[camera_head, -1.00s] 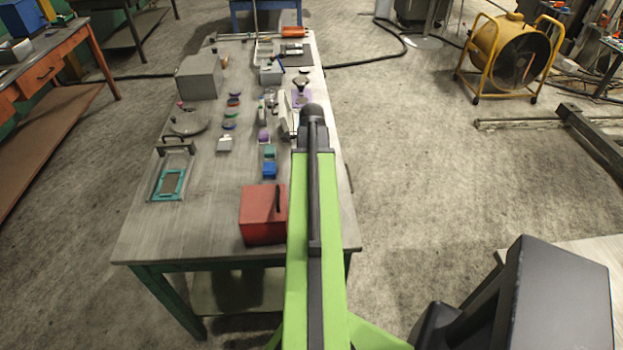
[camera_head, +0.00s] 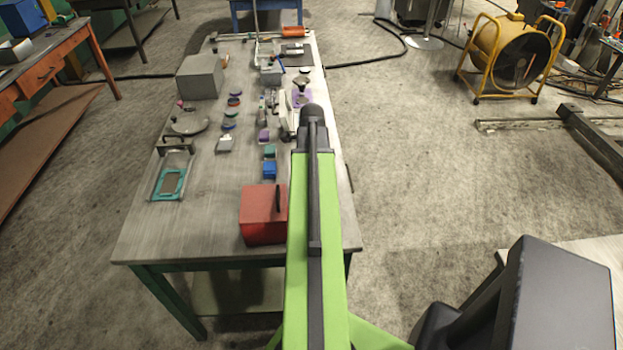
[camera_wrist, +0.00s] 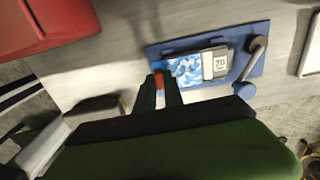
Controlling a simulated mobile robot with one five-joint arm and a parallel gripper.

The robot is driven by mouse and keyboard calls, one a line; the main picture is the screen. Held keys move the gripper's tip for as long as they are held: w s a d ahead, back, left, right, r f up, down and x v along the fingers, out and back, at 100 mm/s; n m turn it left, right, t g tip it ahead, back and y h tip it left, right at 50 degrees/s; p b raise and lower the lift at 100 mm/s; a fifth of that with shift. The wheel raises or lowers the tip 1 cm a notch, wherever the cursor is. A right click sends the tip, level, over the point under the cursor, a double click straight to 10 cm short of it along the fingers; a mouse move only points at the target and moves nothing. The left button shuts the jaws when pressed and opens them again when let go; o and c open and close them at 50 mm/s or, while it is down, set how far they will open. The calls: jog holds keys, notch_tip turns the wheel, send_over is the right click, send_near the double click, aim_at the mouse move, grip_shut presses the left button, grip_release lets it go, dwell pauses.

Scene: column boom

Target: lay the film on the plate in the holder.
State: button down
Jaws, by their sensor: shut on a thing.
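In the wrist view a blue holder (camera_wrist: 262,28) lies on the grey table, with a dark lever with a rounded end at its right side. A plate with a pale label reading "26" (camera_wrist: 219,63) sits in the holder. A blue-and-white mottled film (camera_wrist: 187,71) lies at or over the plate's left part; I cannot tell whether it touches. My gripper (camera_wrist: 160,84) is at the film's left end, shut on it by what looks like an orange tab (camera_wrist: 159,79). In the head view my arm hides the gripper, film and holder.
A red box (camera_head: 262,214) stands on the table's near end, and it shows at the upper left in the wrist view (camera_wrist: 45,22). Several small items and a grey box (camera_head: 200,76) stand further back. A teal frame (camera_head: 160,195) lies left. The near left tabletop is clear.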

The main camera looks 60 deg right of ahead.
dwell(0.3)
jog(key=c, duration=0.9)
grip_release()
jog(key=shift+r+p, duration=3.5)
jog(key=shift+p, duration=0.05)
jog(key=shift+r, duration=0.1)
